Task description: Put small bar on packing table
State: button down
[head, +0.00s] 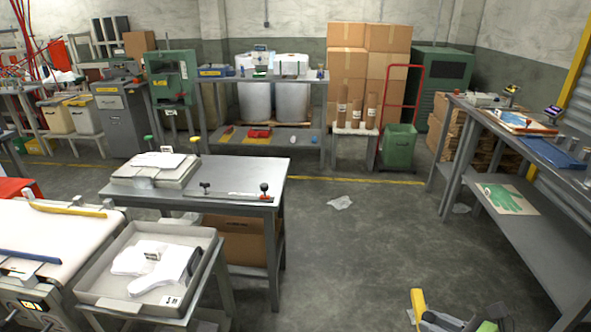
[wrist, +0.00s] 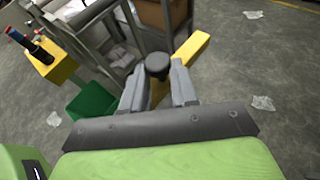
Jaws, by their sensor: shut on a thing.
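The small bar is yellow with a dark round knob; in the wrist view the bar (wrist: 190,48) sticks out beyond my gripper (wrist: 158,80). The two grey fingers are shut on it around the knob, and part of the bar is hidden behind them. In the head view the yellow bar (head: 418,303) and my gripper (head: 432,318) show at the bottom right, above open floor. A grey table (head: 240,205) with stacked white sheets stands left of centre; a long grey bench (head: 545,210) stands at the right. I cannot tell which is the packing table.
A grey tray (head: 95,300) of white gloves and a white conveyor (head: 60,232) stand at the left. Several cardboard boxes (head: 345,70) and a green bin (head: 398,147) are at the back. The middle floor is clear except for a crumpled scrap (head: 340,203).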

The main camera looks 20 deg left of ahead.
aim_at(242, 174)
jog(key=i+u, duration=0.4)
jog(key=i+l+u, duration=0.1)
jog(key=u, duration=0.3)
jog(key=i+l+u, duration=0.25)
jog(key=u, duration=0.15)
jog(key=i+l+u, duration=0.15)
jog(key=i+u, duration=0.3)
jog(key=i+l+u, duration=0.2)
jog(key=u, duration=0.25)
jog(key=i+l+u, duration=0.25)
jog(key=l+u, duration=0.2)
jog(key=i+l+u, duration=0.2)
jog(key=l+u, duration=0.25)
jog(key=i+u, duration=0.2)
jog(key=i, duration=0.35)
